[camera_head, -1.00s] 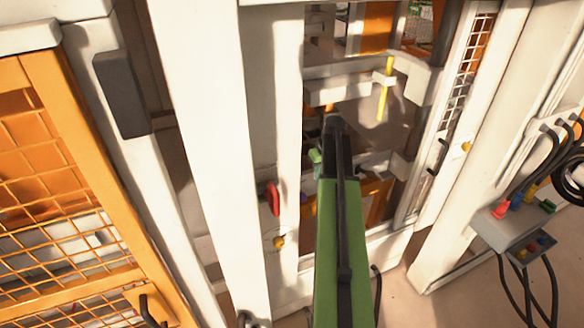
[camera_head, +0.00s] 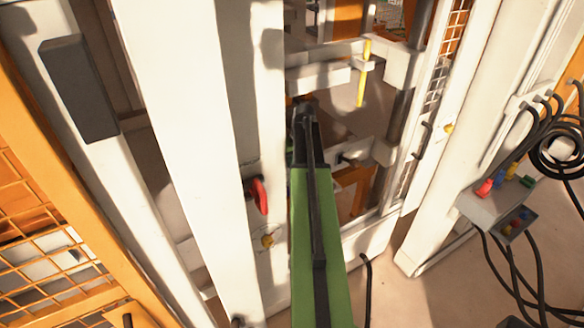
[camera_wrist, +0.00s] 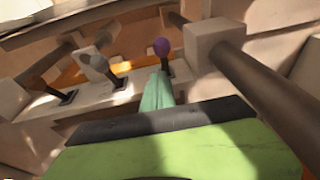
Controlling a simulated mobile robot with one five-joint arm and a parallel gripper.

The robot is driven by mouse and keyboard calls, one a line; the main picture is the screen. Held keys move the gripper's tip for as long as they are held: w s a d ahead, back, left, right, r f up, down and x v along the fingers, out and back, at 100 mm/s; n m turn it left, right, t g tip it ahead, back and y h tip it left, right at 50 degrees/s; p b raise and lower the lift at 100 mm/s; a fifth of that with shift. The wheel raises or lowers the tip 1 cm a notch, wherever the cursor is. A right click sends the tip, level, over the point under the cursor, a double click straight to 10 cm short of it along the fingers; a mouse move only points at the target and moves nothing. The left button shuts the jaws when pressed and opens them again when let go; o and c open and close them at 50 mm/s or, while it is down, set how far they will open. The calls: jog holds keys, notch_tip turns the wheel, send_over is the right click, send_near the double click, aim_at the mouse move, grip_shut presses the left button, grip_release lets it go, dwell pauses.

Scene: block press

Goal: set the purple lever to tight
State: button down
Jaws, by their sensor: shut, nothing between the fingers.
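The purple lever (camera_wrist: 162,47) shows in the wrist view as a round purple knob just above and beyond my fingertips. It is the right one of a row of levers on a pale panel (camera_wrist: 108,93). My gripper (camera_wrist: 158,80) is shut and empty, its pale green fingers pointing at the lever. The fingers partly hide the lever's lower part, and I cannot tell whether they touch it. No tight marking is readable. In the head view my green arm reaches toward the press frame, and the purple lever is not visible there.
A grey-knobbed lever (camera_wrist: 95,66) and a brown lever (camera_wrist: 42,82) stand left of the purple one. A pale block with a thick dark bar (camera_wrist: 265,85) is close on the right. In the head view, a red knob (camera_head: 259,195) and white post (camera_head: 185,140) are left of my arm.

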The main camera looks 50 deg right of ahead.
jog(key=b+x, duration=0.3)
jog(key=s+b+x, duration=0.1)
jog(key=b+x, duration=0.2)
jog(key=x, duration=0.1)
jog(key=b+x, duration=0.3)
jog(key=shift+s+a+f, duration=0.1)
jog(key=shift+a+f, duration=0.3)
jog(key=shift+f, duration=0.05)
jog(key=shift+a, duration=0.1)
